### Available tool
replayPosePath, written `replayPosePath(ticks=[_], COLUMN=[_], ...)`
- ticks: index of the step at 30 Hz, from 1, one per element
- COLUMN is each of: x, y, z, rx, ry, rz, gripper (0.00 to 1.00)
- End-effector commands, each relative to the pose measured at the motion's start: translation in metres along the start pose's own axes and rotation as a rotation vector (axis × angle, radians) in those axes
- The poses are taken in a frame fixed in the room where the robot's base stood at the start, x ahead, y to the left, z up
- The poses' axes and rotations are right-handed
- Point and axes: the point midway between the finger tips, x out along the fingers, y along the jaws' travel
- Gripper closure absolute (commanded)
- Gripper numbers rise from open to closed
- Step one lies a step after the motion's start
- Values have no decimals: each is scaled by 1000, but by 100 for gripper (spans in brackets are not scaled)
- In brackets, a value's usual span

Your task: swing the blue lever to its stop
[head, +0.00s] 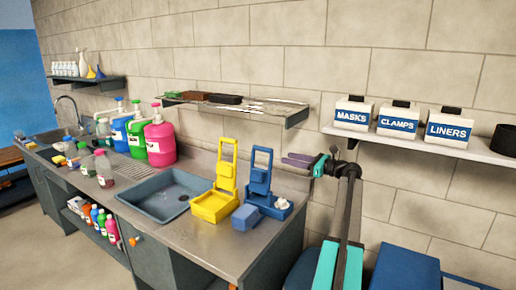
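The blue lever (261,172) is an upright frame with a crossbar at its top. It stands on a low blue base (268,201) near the right end of the counter. A whitish lump (282,204) sits on the right part of that base. My gripper (288,160) is just right of the lever's upper part in the picture, with its purple fingers pointing left toward it. A gap shows between fingertips and lever; their depth apart is unclear. The fingers overlap in this view, so their opening cannot be made out.
A similar yellow device (213,205) stands left of the lever, and a blue block (245,217) lies in front. A grey basin (160,195) is farther left. A shelf (430,149) with labelled boxes is on the wall at right. Bare counter (205,245) lies in front.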

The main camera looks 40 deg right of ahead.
Motion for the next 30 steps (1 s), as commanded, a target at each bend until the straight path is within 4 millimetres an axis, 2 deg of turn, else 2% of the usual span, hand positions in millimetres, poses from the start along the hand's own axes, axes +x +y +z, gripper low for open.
replayPosePath(ticks=[4, 17, 23, 30], x=[-6, -5, 7, 36], y=[-4, -4, -4, -5], z=[8, 8, 9, 10], rx=[7, 7, 7, 7], ry=[-11, -11, -10, -10], rz=[-6, -6, -5, -5], gripper=[63, 63, 63, 63])
